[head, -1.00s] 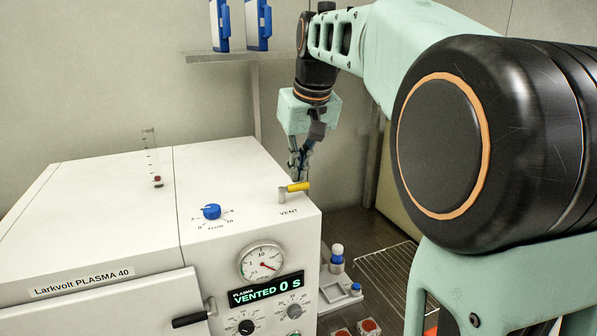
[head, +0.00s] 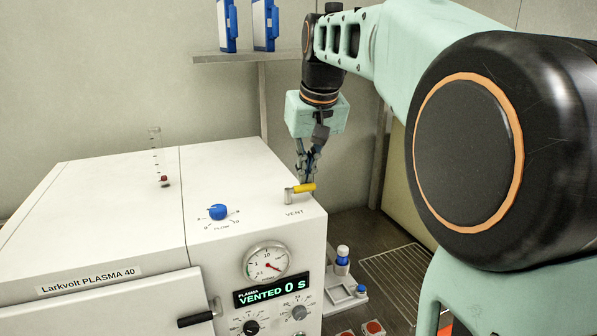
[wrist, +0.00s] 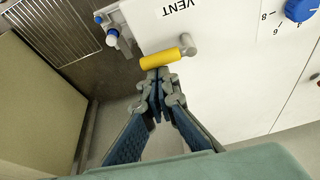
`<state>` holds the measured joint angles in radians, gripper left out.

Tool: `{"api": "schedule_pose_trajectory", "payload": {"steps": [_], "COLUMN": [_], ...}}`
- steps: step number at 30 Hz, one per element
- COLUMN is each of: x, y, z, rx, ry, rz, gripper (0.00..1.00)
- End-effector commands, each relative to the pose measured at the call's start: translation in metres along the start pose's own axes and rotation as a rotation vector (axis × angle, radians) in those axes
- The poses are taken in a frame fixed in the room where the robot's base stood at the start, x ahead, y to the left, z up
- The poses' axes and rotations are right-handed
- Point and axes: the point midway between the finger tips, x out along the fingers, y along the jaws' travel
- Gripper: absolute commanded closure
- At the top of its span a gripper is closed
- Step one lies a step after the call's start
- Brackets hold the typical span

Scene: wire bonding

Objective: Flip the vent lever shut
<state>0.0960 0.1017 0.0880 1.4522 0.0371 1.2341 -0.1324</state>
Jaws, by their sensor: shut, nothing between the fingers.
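The vent lever (head: 301,189) has a yellow handle and a grey pivot post on top of the white plasma machine (head: 225,165), beside the "VENT" label. In the head view its handle points right, toward the machine's right edge. It also shows in the wrist view (wrist: 163,59), with the post at its right end. My gripper (head: 309,181) is shut and empty, just behind the lever in the head view. In the wrist view my gripper's fingertips (wrist: 158,74) are right beside the yellow handle; I cannot tell whether they touch it.
The blue flow knob (head: 218,212) is left of the lever. The pressure gauge (head: 265,262) and the display reading "VENTED 0 S" (head: 272,290) are on the machine's front. Blue-capped bottles (head: 342,260) stand low to the right. A shelf (head: 245,57) with blue-and-white items hangs behind.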

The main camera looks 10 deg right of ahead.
Motion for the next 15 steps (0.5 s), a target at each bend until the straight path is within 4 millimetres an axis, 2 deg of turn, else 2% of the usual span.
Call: {"api": "schedule_pose_trajectory", "payload": {"steps": [8, 15], "x": [-0.0005, -0.0035], "y": [0.0002, 0.0010], "z": [0.0032, 0.0089], "rx": [0.058, 0.190], "ry": [-0.002, -0.001], "rz": [0.021, 0.071], "gripper": [1.00, 1.00]}}
